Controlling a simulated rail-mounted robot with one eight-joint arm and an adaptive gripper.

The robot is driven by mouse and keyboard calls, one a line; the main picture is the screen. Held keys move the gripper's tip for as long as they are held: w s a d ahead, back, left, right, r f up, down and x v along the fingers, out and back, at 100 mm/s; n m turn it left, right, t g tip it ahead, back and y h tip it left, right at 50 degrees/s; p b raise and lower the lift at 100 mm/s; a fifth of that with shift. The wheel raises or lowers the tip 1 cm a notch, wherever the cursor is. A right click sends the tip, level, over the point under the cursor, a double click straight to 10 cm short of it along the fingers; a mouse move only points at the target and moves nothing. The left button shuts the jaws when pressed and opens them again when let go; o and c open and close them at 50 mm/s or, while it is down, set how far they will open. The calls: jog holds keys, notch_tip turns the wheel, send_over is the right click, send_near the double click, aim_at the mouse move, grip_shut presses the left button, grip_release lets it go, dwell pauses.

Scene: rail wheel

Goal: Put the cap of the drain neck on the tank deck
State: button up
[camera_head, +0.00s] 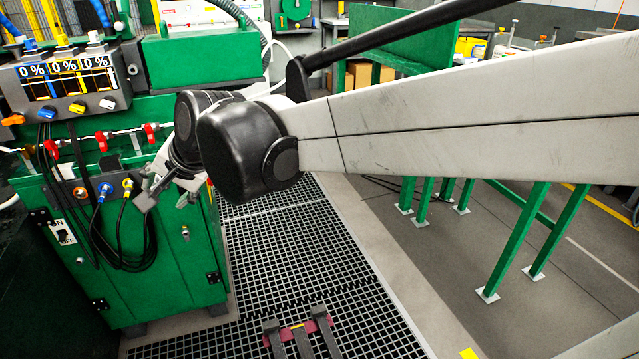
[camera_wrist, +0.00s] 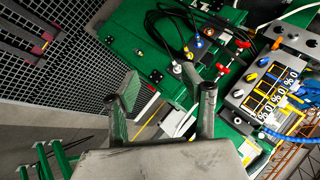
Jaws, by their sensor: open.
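My gripper (camera_head: 165,195) is open at the left of the head view, in front of the upper right part of a green cabinet (camera_head: 165,265). In the wrist view my gripper (camera_wrist: 165,100) shows two spread fingers with nothing between them. The cabinet (camera_wrist: 128,42) shows there beyond the fingers. A row of blue and yellow fittings (camera_head: 105,188) with black hoses is on the cabinet front. I cannot tell which part is the drain neck's cap, nor make out the tank deck for sure; my arm and wrist hide part of the scene.
Red valve handles (camera_head: 102,140) sit on a pipe above the fittings. A control box with three "0 %" displays (camera_head: 65,75) stands above. Black hoses (camera_head: 125,262) hang in front of the cabinet. Grating (camera_head: 290,255) covers the floor. Green table legs (camera_head: 515,240) stand right.

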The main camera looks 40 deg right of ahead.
jog(key=s+d+f+n+h, duration=0.1)
jog(key=s+d+f+n, duration=0.1)
jog(key=s+d, duration=0.2)
jog(key=s+d+f+n+h, duration=0.1)
jog(key=s+d+f+n, duration=0.2)
jog(key=s, duration=0.6)
jog(key=s+d+f+n+g+h, duration=0.1)
jog(key=s+d+f+n, duration=0.2)
jog(key=s+d, duration=0.2)
jog(key=shift+s+d+h, duration=0.2)
jog(key=shift+s+h, duration=0.1)
jog(key=shift+s, duration=0.55)
notch_tip(320, 180, up, 11)
jog(key=p, duration=1.1)
